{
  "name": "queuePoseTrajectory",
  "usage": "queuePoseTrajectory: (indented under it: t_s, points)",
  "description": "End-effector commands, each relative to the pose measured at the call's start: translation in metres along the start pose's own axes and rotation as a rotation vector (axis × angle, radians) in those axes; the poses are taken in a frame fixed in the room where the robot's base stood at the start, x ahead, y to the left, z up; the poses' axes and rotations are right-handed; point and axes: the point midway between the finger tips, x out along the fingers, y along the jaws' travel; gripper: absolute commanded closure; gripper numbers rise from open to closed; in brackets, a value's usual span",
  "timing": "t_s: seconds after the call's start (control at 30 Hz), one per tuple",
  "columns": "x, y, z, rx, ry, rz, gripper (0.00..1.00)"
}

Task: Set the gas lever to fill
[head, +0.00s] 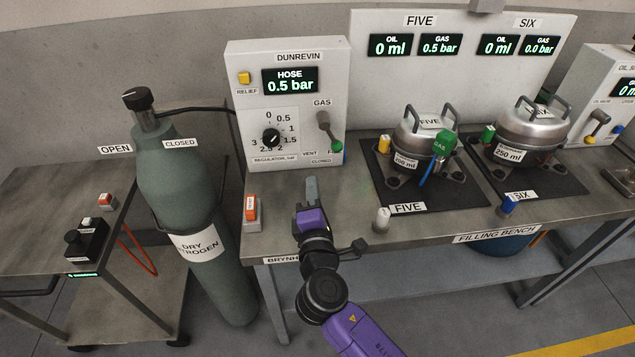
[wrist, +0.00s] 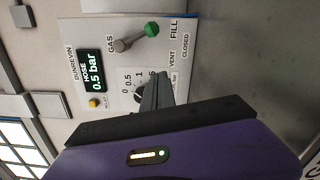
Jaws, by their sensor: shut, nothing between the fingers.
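The gas lever (head: 326,128) is on the front of the white DUNREVIN panel (head: 240,130). It tilts down and to the right, its green knob (head: 337,147) by the FILL label, away from VENT. In the wrist view the panel is turned sideways, and the lever (wrist: 133,39) again points toward FILL (wrist: 174,28). My gripper (head: 311,188) is shut and empty, in front of the panel below the regulator dial (head: 271,138). In the wrist view its fingers (wrist: 160,92) overlap part of the dial and are apart from the lever. The HOSE display reads 0.5 bar.
A gas cylinder (head: 178,178) stands left of the bench. An orange-topped switch (head: 251,208) sits on the bench's left end. Vessel FIVE (head: 425,140), with a green GAS coupling (head: 444,144), stands on a dark mat to the right; its display reads GAS 0.5 bar. Vessel SIX (head: 530,130) is farther right.

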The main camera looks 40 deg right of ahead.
Motion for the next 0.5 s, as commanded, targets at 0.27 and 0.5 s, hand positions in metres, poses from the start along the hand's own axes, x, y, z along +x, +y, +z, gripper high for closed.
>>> queuePoseTrajectory:
  t_s: [0.27,0.5]
  points:
    - [0.057,0.002,0.002,0.002,-0.003,-0.001,1.00]
    - [0.083,0.002,0.020,0.001,-0.003,-0.003,1.00]
